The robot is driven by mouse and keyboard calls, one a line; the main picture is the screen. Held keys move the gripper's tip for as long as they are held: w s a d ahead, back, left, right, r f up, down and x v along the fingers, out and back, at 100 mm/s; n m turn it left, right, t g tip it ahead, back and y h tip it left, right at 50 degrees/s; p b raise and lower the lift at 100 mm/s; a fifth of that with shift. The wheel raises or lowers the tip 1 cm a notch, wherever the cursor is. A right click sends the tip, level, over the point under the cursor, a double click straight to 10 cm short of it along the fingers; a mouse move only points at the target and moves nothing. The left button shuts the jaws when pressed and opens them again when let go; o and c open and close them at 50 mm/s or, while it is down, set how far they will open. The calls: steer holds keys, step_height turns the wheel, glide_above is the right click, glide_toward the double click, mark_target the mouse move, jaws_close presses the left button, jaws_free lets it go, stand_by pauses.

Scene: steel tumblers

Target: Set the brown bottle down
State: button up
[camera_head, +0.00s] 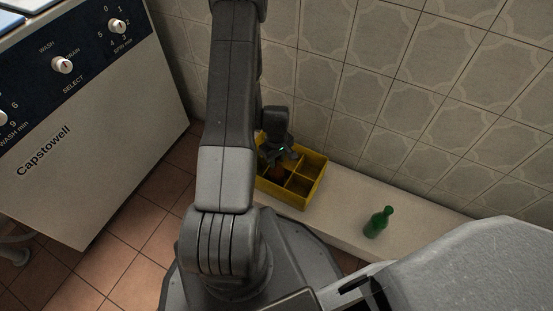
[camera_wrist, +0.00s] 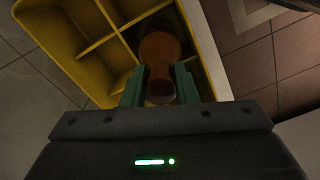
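The brown bottle (camera_wrist: 160,48) is between the two green fingers of my gripper (camera_wrist: 160,88) in the wrist view, its neck end toward me. The fingers touch its sides, so my gripper is shut on it. The yellow crate (camera_head: 303,203) is divided into compartments and stands on the pale ledge; its rim also shows in the wrist view (camera_wrist: 52,50). In the head view my gripper (camera_head: 279,157) is over the crate's left part, with a little of the brown bottle (camera_head: 278,172) below it, in or just above a compartment. Whether its base touches the crate floor is hidden.
The tiled wall (camera_head: 400,100) rises close behind the crate. A white washing machine (camera_head: 95,120) stands at left. The ledge between crate and green bottle is clear.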

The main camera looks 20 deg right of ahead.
steer(key=o, duration=0.4)
steer(key=shift+o, duration=0.2)
step_height(320, 180, up, 12)
steer(key=p, duration=0.5)
steer(key=shift+r, duration=0.1)
